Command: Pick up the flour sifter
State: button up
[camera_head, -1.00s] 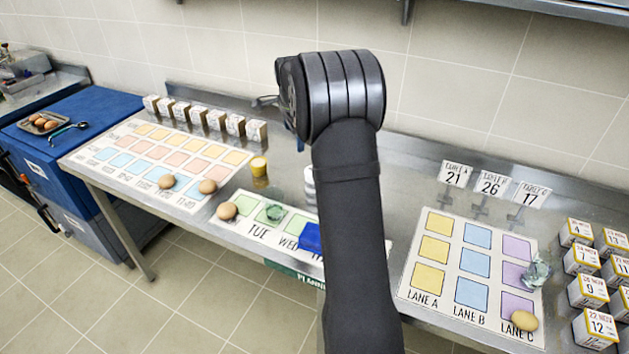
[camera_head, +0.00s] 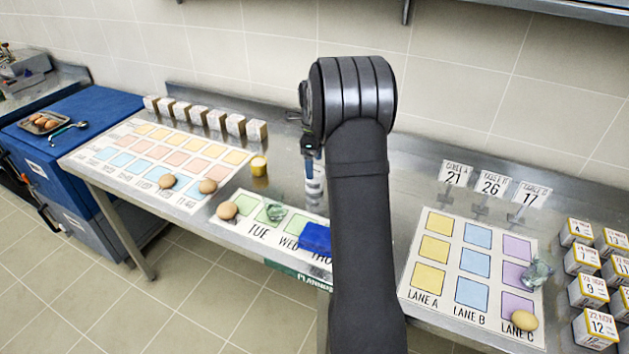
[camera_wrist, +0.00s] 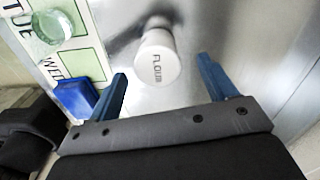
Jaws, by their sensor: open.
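The flour sifter is a white round canister marked FLOUR (camera_wrist: 157,55), standing on the steel counter in the wrist view. In the head view a white upright piece, likely the same sifter (camera_head: 314,186), shows just left of my arm and is partly hidden. My gripper (camera_wrist: 162,69) is open, with one blue finger on each side of the picture and the sifter between and beyond the fingertips. I see no contact between the fingers and the sifter.
A blue block (camera_head: 315,238) lies on the day-planner sheet (camera_head: 240,232) left of my arm. An egg (camera_head: 227,210) and a greenish glass piece (camera_head: 275,211) are on that sheet too. A yellow cup (camera_head: 259,167) stands behind it. The lane board (camera_head: 418,222) is on the right.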

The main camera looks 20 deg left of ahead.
aim_at(314, 180)
jog(key=f, duration=0.7)
jog(key=shift+s+d+f, duration=0.15)
jog(key=shift+s, duration=0.05)
jog(key=shift+c, duration=0.3)
jog(key=c, duration=1.1)
